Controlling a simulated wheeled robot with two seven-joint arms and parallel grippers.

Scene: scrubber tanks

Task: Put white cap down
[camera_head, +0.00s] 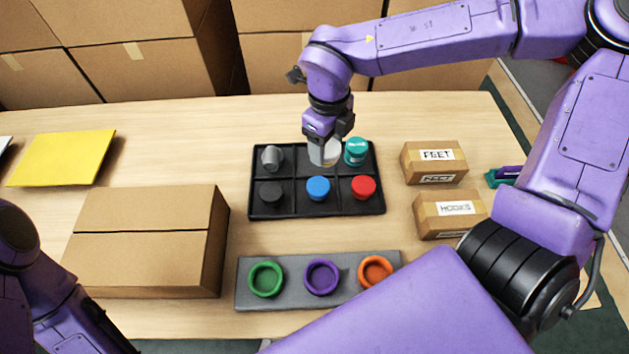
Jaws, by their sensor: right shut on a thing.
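The white cap (331,153) is held in my right gripper (325,150), which is shut on it at the back middle compartment of the black tray (255,213). I cannot tell whether the cap touches the tray floor.
A grey strip (247,297) with green (265,279), purple (322,277) and orange (375,271) rings lies in front. A large cardboard box (140,262) stands left. Boxes labelled FEET (436,172) and HOOKS (444,224) stand right. A yellow sheet (62,158) lies far left.

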